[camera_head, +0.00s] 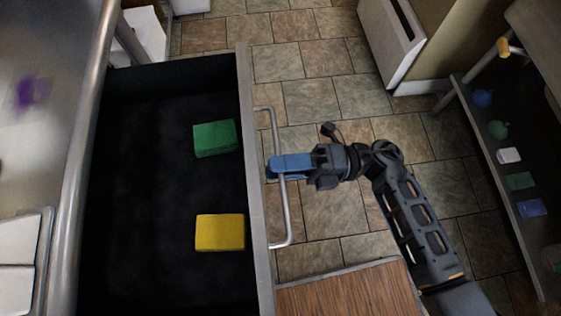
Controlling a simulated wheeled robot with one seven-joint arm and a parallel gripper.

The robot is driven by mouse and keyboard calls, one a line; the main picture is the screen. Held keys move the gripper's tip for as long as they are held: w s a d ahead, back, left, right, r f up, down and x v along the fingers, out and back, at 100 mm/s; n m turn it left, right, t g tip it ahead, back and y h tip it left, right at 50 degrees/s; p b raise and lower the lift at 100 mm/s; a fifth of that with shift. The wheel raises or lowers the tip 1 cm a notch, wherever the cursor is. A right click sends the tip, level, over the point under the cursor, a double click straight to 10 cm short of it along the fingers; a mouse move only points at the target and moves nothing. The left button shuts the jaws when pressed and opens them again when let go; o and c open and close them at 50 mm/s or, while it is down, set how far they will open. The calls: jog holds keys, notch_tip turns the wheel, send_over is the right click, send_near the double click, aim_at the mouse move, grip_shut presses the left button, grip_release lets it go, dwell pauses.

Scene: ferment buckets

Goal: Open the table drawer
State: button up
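The table drawer (243,95) is pulled well out, on the left of the view, with its dark inside showing. Its metal bar handle (287,220) is on the drawer's right-hand front. My gripper (283,166) has blue fingers and reaches the handle from the right. The fingers overlap the middle of the bar, one across its top and some blue showing on the drawer side. The lower finger is mostly hidden, so I cannot tell whether they are closed on the bar.
A green block (215,138) and a yellow block (220,232) lie in the drawer. A wooden-topped surface (345,294) is at the bottom. A shelf (513,185) with small coloured items stands at right, a white panel unit (390,40) at the back. Tiled floor (310,100) is clear between.

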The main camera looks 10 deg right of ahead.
jog(key=b+v, duration=0.1)
jog(key=v, duration=0.6)
jog(key=shift+d, duration=0.2)
